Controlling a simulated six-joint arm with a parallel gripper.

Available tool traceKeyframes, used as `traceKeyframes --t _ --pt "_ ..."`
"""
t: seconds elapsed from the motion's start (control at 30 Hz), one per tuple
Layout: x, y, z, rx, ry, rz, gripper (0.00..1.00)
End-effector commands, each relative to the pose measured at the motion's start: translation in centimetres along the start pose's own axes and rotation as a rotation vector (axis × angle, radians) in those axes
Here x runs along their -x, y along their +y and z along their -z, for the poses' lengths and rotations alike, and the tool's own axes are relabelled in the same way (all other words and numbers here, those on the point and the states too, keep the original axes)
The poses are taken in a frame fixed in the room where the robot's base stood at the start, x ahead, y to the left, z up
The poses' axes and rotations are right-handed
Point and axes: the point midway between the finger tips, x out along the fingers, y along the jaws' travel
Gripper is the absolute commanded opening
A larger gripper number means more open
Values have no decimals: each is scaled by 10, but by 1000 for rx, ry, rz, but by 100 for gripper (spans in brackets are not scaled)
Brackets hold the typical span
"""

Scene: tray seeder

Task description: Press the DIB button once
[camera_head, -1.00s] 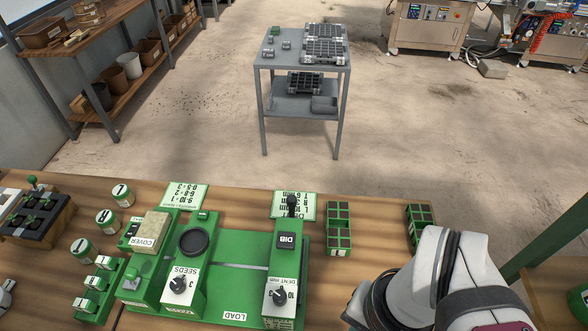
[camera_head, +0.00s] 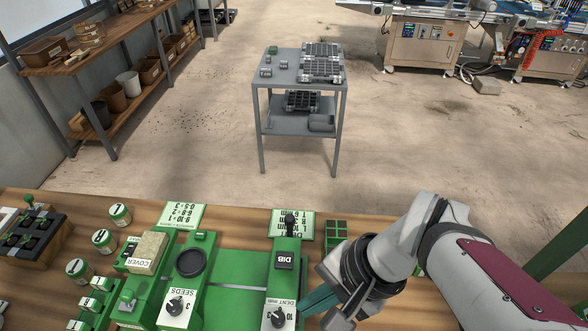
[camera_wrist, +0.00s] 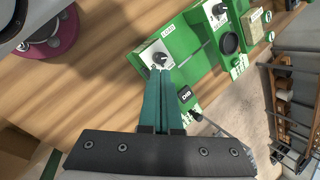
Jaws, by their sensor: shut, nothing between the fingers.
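The DENT mm dial (camera_head: 278,317) sits on the same housing, nearer to me. My gripper (camera_head: 303,309) has its teal fingers shut and empty, reaching in from the right with the tips beside the dial. In the wrist view the fingertips (camera_wrist: 160,72) appear right at the edge of the dial (camera_wrist: 160,60); I cannot tell whether they touch it.
The SEEDS dial (camera_head: 176,307) and the COVER block (camera_head: 147,252) stand to the left. A small black lever (camera_head: 290,224) rises behind the DIB button. Bare green bed (camera_head: 235,300) lies between the two dials.

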Motion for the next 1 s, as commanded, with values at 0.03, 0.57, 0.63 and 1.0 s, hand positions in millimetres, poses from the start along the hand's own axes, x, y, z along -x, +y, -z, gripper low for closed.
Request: traceKeyframes --t 0.03,0.57,0.63,1.0 --pt "-4 -19 9 -53 -25 54 0" --pt "-20 -116 81 -385 -101 368 0" --pt "-20 -116 80 -384 -101 367 0" --pt "-40 -107 85 -385 -104 364 0"
